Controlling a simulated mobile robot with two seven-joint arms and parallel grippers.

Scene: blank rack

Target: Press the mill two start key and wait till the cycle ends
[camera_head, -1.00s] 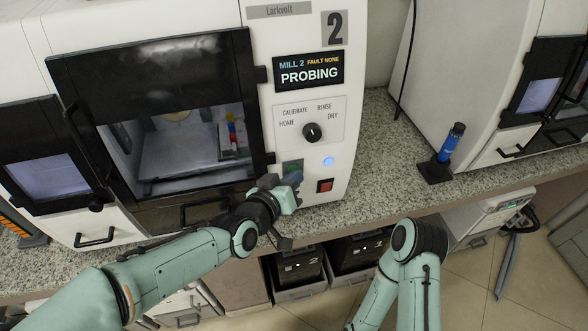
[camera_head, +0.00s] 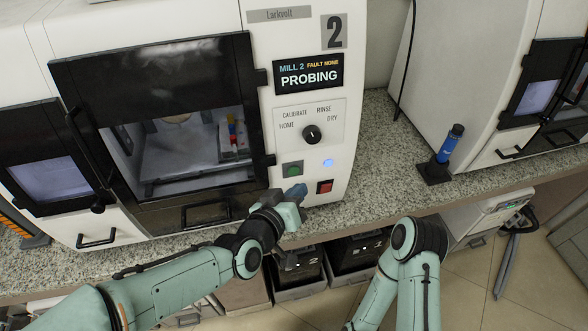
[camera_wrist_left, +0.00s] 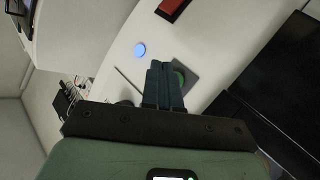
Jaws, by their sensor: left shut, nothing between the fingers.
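Mill 2 (camera_head: 354,60) is a white machine with a dark display (camera_head: 308,73) that reads "MILL 2 FAULT NONE PROBING". Its green start key (camera_head: 293,169) sits on the lower front panel, beside a lit blue light (camera_head: 328,163) and a red switch (camera_head: 325,186). My left gripper (camera_head: 298,191) is shut and empty, just below the green key and apart from it in the head view. In the left wrist view the shut fingers (camera_wrist_left: 163,85) partly cover the green key (camera_wrist_left: 179,78). My right arm shows at lower right; its gripper is out of sight.
The mill's dark door (camera_head: 152,75) has a window onto a lit chamber. A rotary knob (camera_head: 311,134) is above the keys. A blue tool in a black stand (camera_head: 437,170) is on the granite counter (camera_head: 385,140). Dark bins (camera_head: 297,272) sit below.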

